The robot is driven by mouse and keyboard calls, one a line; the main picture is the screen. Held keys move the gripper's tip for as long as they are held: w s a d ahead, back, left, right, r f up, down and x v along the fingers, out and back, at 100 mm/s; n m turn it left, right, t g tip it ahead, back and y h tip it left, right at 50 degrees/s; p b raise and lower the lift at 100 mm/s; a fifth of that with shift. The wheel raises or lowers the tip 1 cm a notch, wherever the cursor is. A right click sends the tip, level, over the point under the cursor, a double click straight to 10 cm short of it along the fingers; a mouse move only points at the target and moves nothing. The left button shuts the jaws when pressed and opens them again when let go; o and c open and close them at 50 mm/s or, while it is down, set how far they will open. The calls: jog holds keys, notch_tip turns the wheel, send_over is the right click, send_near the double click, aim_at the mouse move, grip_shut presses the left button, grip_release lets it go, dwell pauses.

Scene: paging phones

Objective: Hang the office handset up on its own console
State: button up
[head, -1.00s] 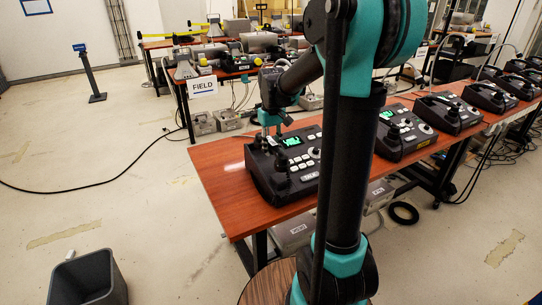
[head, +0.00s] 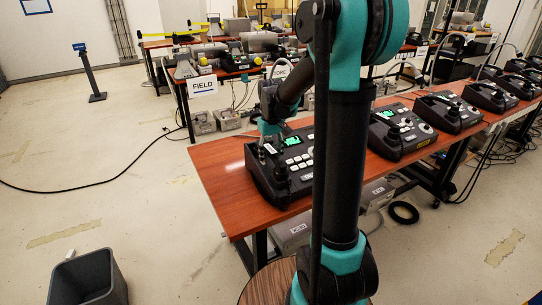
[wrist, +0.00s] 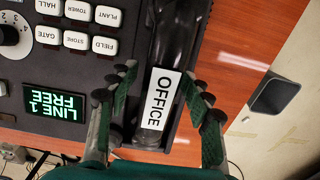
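The office console (head: 272,185) is the dark unit at the near left end of the red-brown table. It also shows in the wrist view (wrist: 60,75), with a green screen reading "LINE 1 FREE". The black handset (wrist: 153,137), with a white "OFFICE" label, lies lengthwise along the console's side; I cannot tell whether it is fully seated. My gripper (wrist: 160,72) is over the handset, one finger on each side. The fingers look apart from its sides, so it seems open. In the head view my gripper (head: 268,134) is low at the console's far left part.
More consoles with handsets (head: 398,132) stand in a row to the right on the same table (head: 220,165). A table with a "FIELD" sign (head: 203,86) stands behind. A grey bin (head: 90,278) is at lower left. The floor on the left is mostly clear.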

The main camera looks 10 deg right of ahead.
aim_at(271, 150)
notch_tip(271, 150, up, 12)
jog(key=s+d+f+m+t, duration=0.1)
jog(key=s+d+f+t, duration=0.1)
jog(key=s+f, duration=0.7)
jog(key=s+d+f+m+t, duration=0.2)
jog(key=s+f, duration=0.7)
jog(key=s, duration=0.4)
jog(key=shift+f+m, duration=0.25)
jog(key=shift+m, duration=0.05)
dwell(1.2)
